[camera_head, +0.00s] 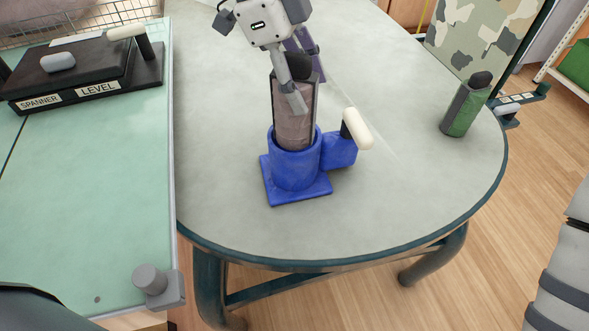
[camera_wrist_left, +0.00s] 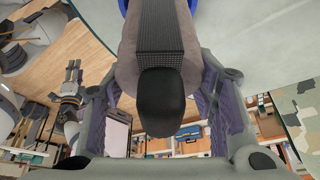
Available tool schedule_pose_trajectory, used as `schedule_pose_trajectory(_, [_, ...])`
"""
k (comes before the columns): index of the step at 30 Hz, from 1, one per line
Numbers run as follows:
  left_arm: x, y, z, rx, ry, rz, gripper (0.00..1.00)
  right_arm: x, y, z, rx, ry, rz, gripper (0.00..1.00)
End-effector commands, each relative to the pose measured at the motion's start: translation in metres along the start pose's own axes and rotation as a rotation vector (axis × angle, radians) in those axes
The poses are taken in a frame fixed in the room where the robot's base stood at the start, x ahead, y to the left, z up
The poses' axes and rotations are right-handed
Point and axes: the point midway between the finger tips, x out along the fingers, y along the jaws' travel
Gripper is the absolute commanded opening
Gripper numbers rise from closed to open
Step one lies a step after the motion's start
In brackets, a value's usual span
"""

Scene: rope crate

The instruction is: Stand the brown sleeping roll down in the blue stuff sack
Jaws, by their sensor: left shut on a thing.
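The brown sleeping roll (camera_head: 294,128) stands about upright with its lower end inside the blue stuff sack (camera_head: 296,172); its bottom is hidden by the sack wall. It has a dark strap and a black knob on top. My left gripper (camera_head: 296,88) is shut on its upper part from above. In the left wrist view the roll (camera_wrist_left: 124,55) runs between the fingers, and a bit of the blue sack (camera_wrist_left: 123,5) shows at the top edge. A small dark gripper, seemingly my right one (camera_wrist_left: 73,78), shows there; its opening is unclear.
The sack's square base rests on the grey rounded table (camera_head: 400,190). A blue side block with a cream-tipped handle (camera_head: 356,129) adjoins it. A green roll (camera_head: 466,108) stands near the right edge. A labelled dark tray (camera_head: 85,80) lies on the green table at left.

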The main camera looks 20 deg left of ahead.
Motion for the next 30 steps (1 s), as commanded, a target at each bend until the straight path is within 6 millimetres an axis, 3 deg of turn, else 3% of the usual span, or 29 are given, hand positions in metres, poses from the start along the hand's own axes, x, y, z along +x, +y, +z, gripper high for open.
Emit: schedule_pose_trajectory(30, [0.011,0.001,0.004,0.001,0.000,0.000,0.13,0.001,0.000,0.001,0.000,-0.003,0.000,0.40])
